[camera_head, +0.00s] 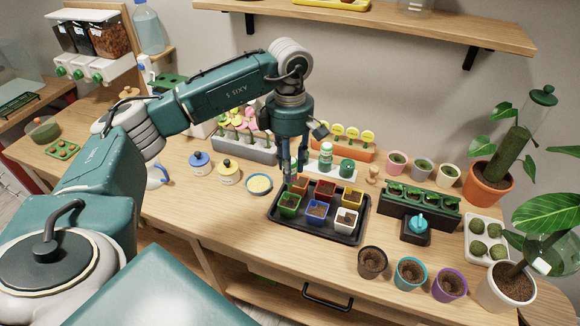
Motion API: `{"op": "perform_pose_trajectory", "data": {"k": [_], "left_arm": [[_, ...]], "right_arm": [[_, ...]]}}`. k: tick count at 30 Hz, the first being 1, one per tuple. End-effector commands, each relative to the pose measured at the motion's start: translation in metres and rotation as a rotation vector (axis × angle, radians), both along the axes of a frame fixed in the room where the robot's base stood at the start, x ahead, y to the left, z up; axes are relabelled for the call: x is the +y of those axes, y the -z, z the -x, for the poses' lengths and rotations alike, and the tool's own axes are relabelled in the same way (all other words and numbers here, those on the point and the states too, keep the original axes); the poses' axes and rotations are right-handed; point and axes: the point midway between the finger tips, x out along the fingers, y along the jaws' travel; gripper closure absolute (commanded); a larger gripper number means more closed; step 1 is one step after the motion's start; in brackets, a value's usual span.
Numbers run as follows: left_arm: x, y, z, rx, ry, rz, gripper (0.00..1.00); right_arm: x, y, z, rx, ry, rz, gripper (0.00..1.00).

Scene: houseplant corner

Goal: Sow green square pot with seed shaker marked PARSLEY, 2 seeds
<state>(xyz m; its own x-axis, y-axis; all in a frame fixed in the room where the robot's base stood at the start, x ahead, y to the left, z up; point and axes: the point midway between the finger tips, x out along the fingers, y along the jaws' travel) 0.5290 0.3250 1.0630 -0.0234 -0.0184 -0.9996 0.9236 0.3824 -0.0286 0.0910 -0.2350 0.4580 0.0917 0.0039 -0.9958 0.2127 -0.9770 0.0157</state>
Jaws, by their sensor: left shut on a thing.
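My right gripper is out of view.
The black tray (318,232) also holds red, yellow, blue and white pots. Round pots, including a teal one (410,273), stand at the front right. Lidded jars (228,173) and a yellow-filled dish (259,185) are to the left. A shelf (400,28) overhangs the back.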

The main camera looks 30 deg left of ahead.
Motion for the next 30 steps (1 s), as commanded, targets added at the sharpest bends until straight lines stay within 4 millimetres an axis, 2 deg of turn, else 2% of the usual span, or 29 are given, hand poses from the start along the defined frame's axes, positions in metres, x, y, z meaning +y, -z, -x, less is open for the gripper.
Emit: {"op": "perform_pose_trajectory", "data": {"k": [17,23,30], "left_arm": [[0.000,0.002,0.000,0.000,0.000,0.000,0.95],[0.000,0.013,0.000,0.000,0.000,0.000,0.95],[0.000,0.037,0.000,0.000,0.000,0.000,0.95]], "right_arm": [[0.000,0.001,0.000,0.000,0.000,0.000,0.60],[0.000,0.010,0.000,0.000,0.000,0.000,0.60],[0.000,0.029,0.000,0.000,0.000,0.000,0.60]]}}
